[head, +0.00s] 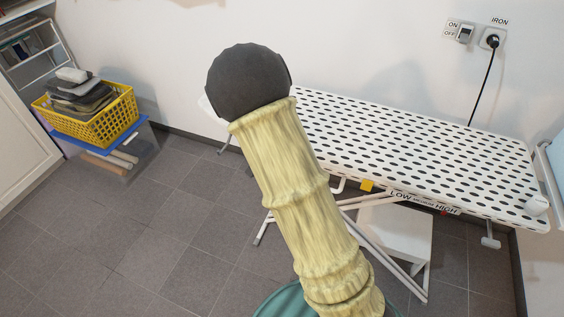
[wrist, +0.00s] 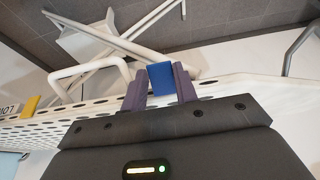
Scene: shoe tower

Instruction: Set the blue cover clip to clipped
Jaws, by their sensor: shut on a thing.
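In the wrist view, the blue cover clip (wrist: 162,83) is a small flat blue piece at the edge of the ironing board (wrist: 225,86). My gripper (wrist: 160,80) has its two purple fingers on either side of the clip, shut on it. I cannot tell whether the clip is clipped. In the head view, the board with its black-spotted white cover (head: 420,150) stands against the wall. My arm hides the clip and the gripper there.
A yellow slider (head: 367,185) sits on the board's front edge beside a LOW–HIGH label (head: 425,204). White folding legs (head: 385,250) stand underneath. A yellow basket (head: 95,120) of dark items stands at the left. Grey floor (head: 170,230) is clear between.

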